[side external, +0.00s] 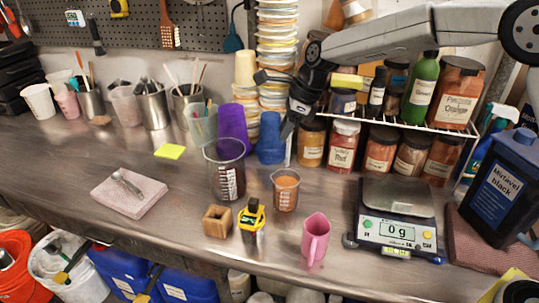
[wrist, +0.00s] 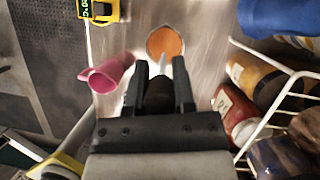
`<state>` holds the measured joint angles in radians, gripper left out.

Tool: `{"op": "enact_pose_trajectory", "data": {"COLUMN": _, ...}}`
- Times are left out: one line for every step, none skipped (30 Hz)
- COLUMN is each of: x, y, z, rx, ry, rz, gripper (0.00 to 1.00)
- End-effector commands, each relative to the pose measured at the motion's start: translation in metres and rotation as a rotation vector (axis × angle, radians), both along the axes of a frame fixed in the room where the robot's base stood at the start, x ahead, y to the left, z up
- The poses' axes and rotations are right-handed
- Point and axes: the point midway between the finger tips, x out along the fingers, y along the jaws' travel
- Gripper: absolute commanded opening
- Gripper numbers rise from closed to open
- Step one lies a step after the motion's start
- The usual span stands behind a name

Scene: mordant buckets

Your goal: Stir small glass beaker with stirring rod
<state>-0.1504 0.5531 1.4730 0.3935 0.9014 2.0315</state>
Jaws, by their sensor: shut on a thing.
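The small glass beaker (side external: 285,191) stands on the bench with orange-brown contents. In the wrist view it shows from above as an orange-brown disc (wrist: 165,43), just ahead of my fingertips. My gripper (side external: 290,128) is above and behind the beaker, pointing down. A thin pale stirring rod (side external: 289,153) shows below my fingers, its lower end above the beaker in the picture; I cannot tell whether it is over the opening. In the wrist view my gripper (wrist: 160,68) is shut on the rod, which is mostly hidden between the dark fingers.
A larger glass beaker (side external: 226,175) with dark contents stands left. A wooden block (side external: 217,221), yellow-black device (side external: 251,215) and pink mug (side external: 315,238) stand in front. A scale (side external: 396,228) reading 0 g is right. A wire rack (side external: 400,121) with jars and stacked cups stand behind.

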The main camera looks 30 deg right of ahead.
Motion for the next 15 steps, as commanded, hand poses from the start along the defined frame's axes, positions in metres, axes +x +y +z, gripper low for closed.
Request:
{"op": "enact_pose_trajectory", "data": {"x": 0.000, "y": 0.000, "z": -0.002, "rx": 0.000, "ry": 0.001, "rz": 0.000, "gripper": 0.00}}
{"op": "enact_pose_trajectory", "data": {"x": 0.000, "y": 0.000, "z": -0.003, "rx": 0.000, "ry": 0.001, "rz": 0.000, "gripper": 0.00}}
{"op": "enact_pose_trajectory", "data": {"x": 0.000, "y": 0.000, "z": -0.005, "rx": 0.000, "ry": 0.002, "rz": 0.000, "gripper": 0.00}}
{"op": "enact_pose_trajectory", "data": {"x": 0.000, "y": 0.000, "z": -0.007, "rx": 0.000, "ry": 0.002, "rz": 0.000, "gripper": 0.00}}
{"op": "enact_pose_trajectory", "data": {"x": 0.000, "y": 0.000, "z": -0.008, "rx": 0.000, "ry": 0.002, "rz": 0.000, "gripper": 0.00}}
{"op": "enact_pose_trajectory", "data": {"x": 0.000, "y": 0.000, "z": -0.010, "rx": 0.000, "ry": 0.002, "rz": -0.001, "gripper": 0.00}}
{"op": "enact_pose_trajectory", "data": {"x": 0.000, "y": 0.000, "z": -0.012, "rx": 0.000, "ry": 0.002, "rz": -0.001, "gripper": 0.00}}
{"op": "enact_pose_trajectory", "data": {"x": 0.000, "y": 0.000, "z": -0.013, "rx": 0.000, "ry": 0.002, "rz": -0.001, "gripper": 0.00}}
{"op": "enact_pose_trajectory", "data": {"x": 0.000, "y": 0.000, "z": -0.015, "rx": 0.000, "ry": 0.002, "rz": -0.001, "gripper": 0.00}}
{"op": "enact_pose_trajectory", "data": {"x": 0.000, "y": 0.000, "z": -0.016, "rx": 0.000, "ry": 0.002, "rz": -0.001, "gripper": 0.00}}
{"op": "enact_pose_trajectory", "data": {"x": 0.000, "y": 0.000, "z": -0.018, "rx": -0.001, "ry": 0.002, "rz": -0.001, "gripper": 0.00}}
{"op": "enact_pose_trajectory", "data": {"x": 0.000, "y": 0.000, "z": -0.020, "rx": -0.001, "ry": 0.003, "rz": 0.000, "gripper": 0.00}}
{"op": "enact_pose_trajectory", "data": {"x": 0.000, "y": 0.000, "z": -0.021, "rx": 0.000, "ry": 0.002, "rz": 0.001, "gripper": 0.00}}
{"op": "enact_pose_trajectory", "data": {"x": 0.000, "y": 0.000, "z": -0.023, "rx": 0.000, "ry": 0.001, "rz": 0.000, "gripper": 0.00}}
{"op": "enact_pose_trajectory", "data": {"x": 0.000, "y": 0.000, "z": -0.025, "rx": 0.000, "ry": 0.001, "rz": 0.000, "gripper": 0.00}}
